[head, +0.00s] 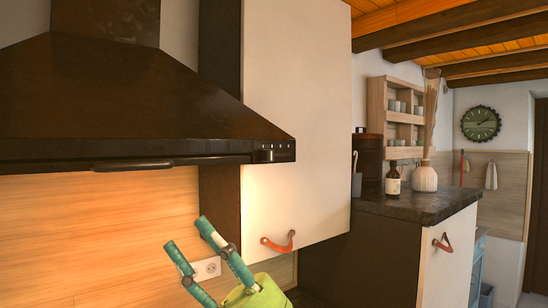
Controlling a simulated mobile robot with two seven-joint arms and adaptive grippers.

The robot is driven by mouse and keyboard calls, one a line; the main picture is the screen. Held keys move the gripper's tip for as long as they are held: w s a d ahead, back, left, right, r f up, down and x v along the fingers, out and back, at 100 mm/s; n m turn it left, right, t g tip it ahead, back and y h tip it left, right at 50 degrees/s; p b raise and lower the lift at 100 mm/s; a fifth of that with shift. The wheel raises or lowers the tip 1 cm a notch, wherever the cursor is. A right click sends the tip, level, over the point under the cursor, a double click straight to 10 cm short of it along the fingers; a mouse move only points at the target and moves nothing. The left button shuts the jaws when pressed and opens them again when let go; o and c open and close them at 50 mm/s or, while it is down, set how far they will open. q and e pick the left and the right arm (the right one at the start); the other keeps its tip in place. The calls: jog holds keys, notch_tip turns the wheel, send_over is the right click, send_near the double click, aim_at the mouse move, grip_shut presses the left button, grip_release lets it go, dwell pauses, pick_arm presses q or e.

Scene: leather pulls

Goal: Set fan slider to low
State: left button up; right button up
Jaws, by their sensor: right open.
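A dark range hood (110,95) fills the upper left. A small control panel (276,151) sits at the right end of its front edge, with a light square part at its left and tiny marks along it. The fan slider and its setting are too small to tell. My right gripper (187,234), with teal fingers and a green body, is at the lower middle. It is open and empty, below and left of the panel, clearly apart from it. My left gripper is not in view.
A dark bar handle (133,164) runs under the hood's front edge. A white cabinet door (297,110) with a leather pull (278,242) stands just right of the panel. A socket (207,268) is on the wooden wall behind my gripper. A dark counter (415,205) holds bottles farther right.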

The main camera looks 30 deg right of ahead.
jog(key=s+a+r+n+g+y, duration=0.3)
jog(key=a+n+g, duration=0.1)
jog(key=n+g, duration=0.5)
jog(key=m+t+h, duration=0.8)
jog(key=m+h, duration=0.4)
jog(key=h, duration=1.1)
send_near(271, 156)
jog(key=w, duration=0.2)
jog(key=w+p, duration=0.1)
jog(key=w, duration=0.1)
jog(key=w+p, duration=0.2)
jog(key=w, duration=0.1)
jog(key=shift+w+a+r, duration=0.1)
jog(key=shift+w+a, duration=0.1)
jog(key=shift+w, duration=0.7)
grip_shut()
